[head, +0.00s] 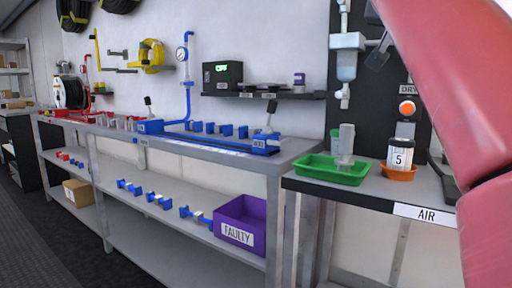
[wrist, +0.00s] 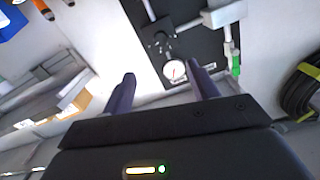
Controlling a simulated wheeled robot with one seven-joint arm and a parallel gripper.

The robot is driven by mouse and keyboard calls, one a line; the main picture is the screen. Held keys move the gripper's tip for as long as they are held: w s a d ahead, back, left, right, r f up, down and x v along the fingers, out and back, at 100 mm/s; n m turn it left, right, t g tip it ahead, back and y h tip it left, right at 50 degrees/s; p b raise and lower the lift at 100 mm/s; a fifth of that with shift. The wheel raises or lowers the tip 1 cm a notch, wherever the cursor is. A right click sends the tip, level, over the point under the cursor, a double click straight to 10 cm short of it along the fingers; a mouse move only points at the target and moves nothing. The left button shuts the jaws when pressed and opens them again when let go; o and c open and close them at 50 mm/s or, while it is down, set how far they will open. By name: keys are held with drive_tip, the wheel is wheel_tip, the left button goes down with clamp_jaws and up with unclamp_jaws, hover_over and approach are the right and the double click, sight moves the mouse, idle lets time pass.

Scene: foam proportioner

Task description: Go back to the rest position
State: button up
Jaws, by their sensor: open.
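My gripper (wrist: 162,84) shows in the wrist view with its two dark fingers spread apart and nothing between them. Beyond the fingers are a black wall panel (wrist: 190,62) and a round white gauge (wrist: 174,70), apart from the gripper. In the head view my red arm fills the right edge, and the gripper is out of that picture.
A bench (head: 300,148) with blue fittings runs along the wall. A purple bin (head: 238,232) marked FAULTY sits on its lower shelf. A green tray (head: 318,172) with clear cups and a jar (head: 400,152) marked 5 stand on the AIR bench (head: 370,192). The dark floor (head: 90,262) at left looks clear.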

drive_tip(key=s+a+f+n+g+y+p, duration=0.1)
drive_tip(key=s+a+f+n+g+y, duration=0.2)
drive_tip(key=f, duration=1.3)
drive_tip(key=s+a+f+n+g+y+p, duration=0.1)
drive_tip(key=s+a+f+n+g+y, duration=0.2)
drive_tip(key=s+f, duration=0.7)
drive_tip(key=s+a+f+n+g+y+p, duration=0.1)
drive_tip(key=s+a+f, duration=0.4)
drive_tip(key=f, duration=1.9)
drive_tip(key=s+n+g+y, duration=0.1)
drive_tip(key=s+g+y, duration=0.1)
drive_tip(key=shift+s+f+n+y+p, duration=0.25)
drive_tip(key=shift+n+y+p, duration=0.05)
drive_tip(key=shift+n, duration=0.1)
drive_tip(key=shift+a, duration=0.1)
